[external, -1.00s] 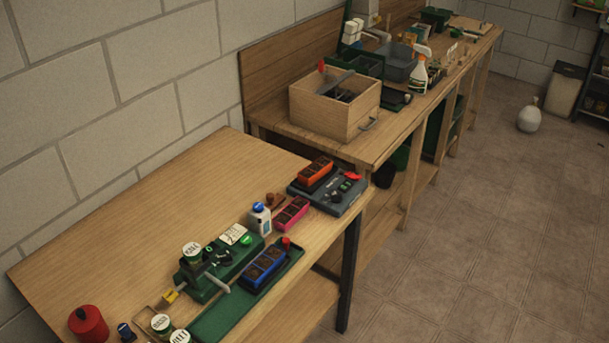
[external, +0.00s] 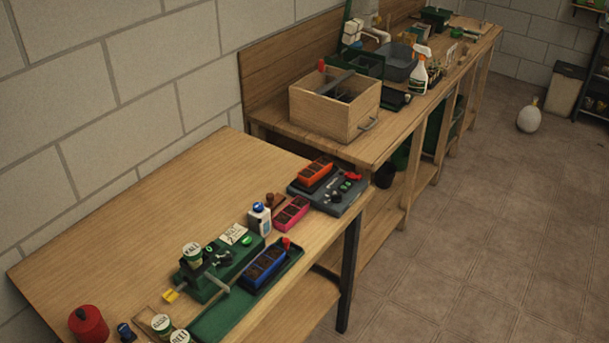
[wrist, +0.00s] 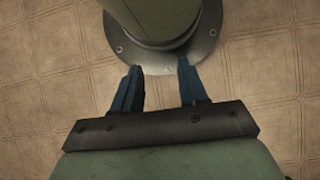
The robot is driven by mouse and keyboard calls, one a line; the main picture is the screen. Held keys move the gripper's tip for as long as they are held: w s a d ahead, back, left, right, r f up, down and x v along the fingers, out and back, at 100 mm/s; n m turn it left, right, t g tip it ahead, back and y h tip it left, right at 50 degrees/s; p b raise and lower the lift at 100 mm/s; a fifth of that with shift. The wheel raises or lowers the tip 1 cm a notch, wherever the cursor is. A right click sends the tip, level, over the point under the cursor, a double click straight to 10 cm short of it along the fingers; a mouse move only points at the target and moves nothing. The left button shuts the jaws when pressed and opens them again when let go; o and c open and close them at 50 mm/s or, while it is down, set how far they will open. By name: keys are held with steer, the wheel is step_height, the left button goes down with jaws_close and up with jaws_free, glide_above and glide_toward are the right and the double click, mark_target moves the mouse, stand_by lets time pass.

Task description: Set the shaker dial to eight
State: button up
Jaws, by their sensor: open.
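The grey-blue device (external: 330,207) at the far right corner of the near table looks like the shaker. It carries an orange cell tray (external: 316,171) and has small black knobs (external: 336,197), a green button and a red part on its top. The dial's markings are too small to read. My gripper (wrist: 159,82) shows in the wrist view, with its two blue fingers apart and nothing between them. It points down over tiled floor, and no dial shows there. I cannot make out my gripper in the external view.
A green machine (external: 213,278) and a green tray (external: 215,322) with a blue cell tray (external: 263,268) stand nearer. A pink cell tray (external: 291,213) and a white bottle (external: 260,222) stand close to the shaker. A wooden box (external: 318,118) is on the bench behind.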

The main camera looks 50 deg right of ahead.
steer(key=w+d+r+m+t, duration=0.1)
steer(key=w+d+r+t, duration=0.2)
steer(key=w+d+r, duration=0.7)
steer(key=w+d+r+m+t, duration=0.2)
steer(key=w+d+r, duration=0.3)
steer(key=w, duration=1)
steer(key=w+d+r+m+t, duration=0.1)
steer(key=w+d+r+t, duration=0.2)
steer(key=w+d+r, duration=0.7)
steer(key=w+d+r+t, duration=0.1)
steer(key=w+d+r, duration=0.3)
steer(key=w+r, duration=0.45)
steer(key=w+d+r+t, duration=0.2)
steer(key=w+d+r, duration=0.35)
steer(key=r, duration=0.65)
step_height(320, 180, up, 16)
steer(key=n+g+y, duration=0.1)
steer(key=n+y, duration=0.2)
steer(key=n, duration=1.1)
glide_above(337, 193)
steer(key=s+d, duration=0.4)
steer(key=x, duration=1.3)
steer(key=shift+f, duration=0.15)
